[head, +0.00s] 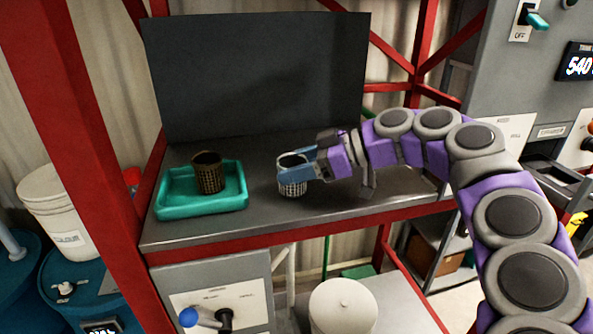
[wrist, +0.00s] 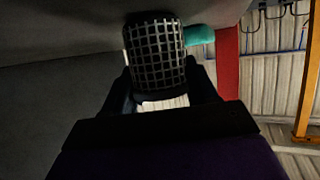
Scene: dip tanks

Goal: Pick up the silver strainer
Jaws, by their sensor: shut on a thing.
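The silver strainer (head: 292,187) is a small mesh basket at the middle of the grey bench, with a pale rim on top. My gripper (head: 299,168) reaches it from the right, its blue-grey fingers shut on the strainer near the rim. In the wrist view the strainer's mesh (wrist: 158,58) fills the top middle, between the two dark fingers (wrist: 160,95). The strainer looks upright. I cannot tell whether its bottom touches the bench or is slightly above it.
A teal tray (head: 222,207) at the bench's left end holds a brown mesh strainer (head: 208,174). A dark upright panel (head: 255,75) stands behind the bench. A red post (head: 75,120) rises at the left. The bench (head: 250,222) is bare between the tray and my gripper.

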